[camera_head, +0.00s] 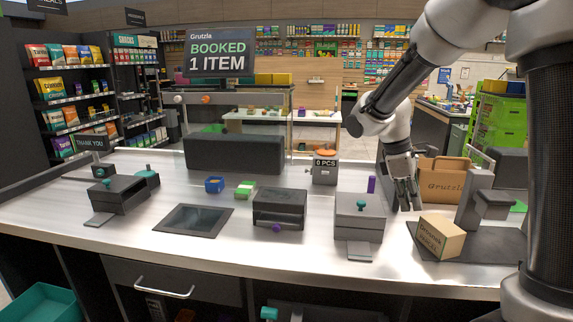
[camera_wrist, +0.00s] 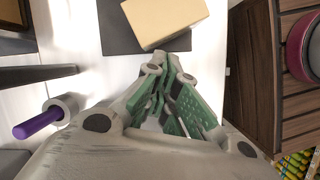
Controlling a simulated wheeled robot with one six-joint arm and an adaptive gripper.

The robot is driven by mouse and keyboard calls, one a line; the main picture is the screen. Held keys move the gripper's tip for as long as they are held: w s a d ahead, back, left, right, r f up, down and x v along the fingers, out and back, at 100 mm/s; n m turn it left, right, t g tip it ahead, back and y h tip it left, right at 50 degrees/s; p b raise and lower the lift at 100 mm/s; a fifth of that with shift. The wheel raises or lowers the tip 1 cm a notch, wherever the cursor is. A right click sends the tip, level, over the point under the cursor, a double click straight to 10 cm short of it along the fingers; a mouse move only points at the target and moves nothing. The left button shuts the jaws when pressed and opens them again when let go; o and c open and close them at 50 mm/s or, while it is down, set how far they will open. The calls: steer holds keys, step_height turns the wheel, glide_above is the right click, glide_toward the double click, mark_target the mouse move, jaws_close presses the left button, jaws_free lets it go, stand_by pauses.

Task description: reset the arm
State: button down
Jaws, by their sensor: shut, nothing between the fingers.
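My gripper (camera_head: 405,192) hangs over the right part of the counter, pointing down. In the wrist view my gripper (camera_wrist: 165,75) has its green-padded fingers drawn together with nothing between them. A cardboard box (camera_head: 441,237) stands on a dark mat (camera_head: 480,249) to the right of and nearer than my gripper. The box also shows at the top of the wrist view (camera_wrist: 165,18), apart from the fingertips. A purple stick (camera_head: 371,184) stands upright to the left of my gripper.
A grey box with a teal knob (camera_head: 359,219), a dark box with a purple knob (camera_head: 279,209) and a sunken dark tray (camera_head: 193,220) line the counter. A display reads "BOOKED 1 ITEM" (camera_head: 219,54). Bare counter lies at the front left.

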steer(key=s+d+r+m+t+y, duration=0.1)
steer(key=s+r+m+t, duration=0.1)
steer(key=s, duration=0.5)
steer(key=s+d+r+m+t+y, duration=0.1)
steer(key=s+r+m+t, duration=0.1)
steer(key=s+r+m, duration=0.2)
steer(key=s+d+r+m+t+y, duration=0.1)
steer(key=s+r+m, duration=0.2)
steer(key=s, duration=0.6)
steer(key=m, duration=0.2)
steer(key=shift+s+m+t+y, duration=0.4)
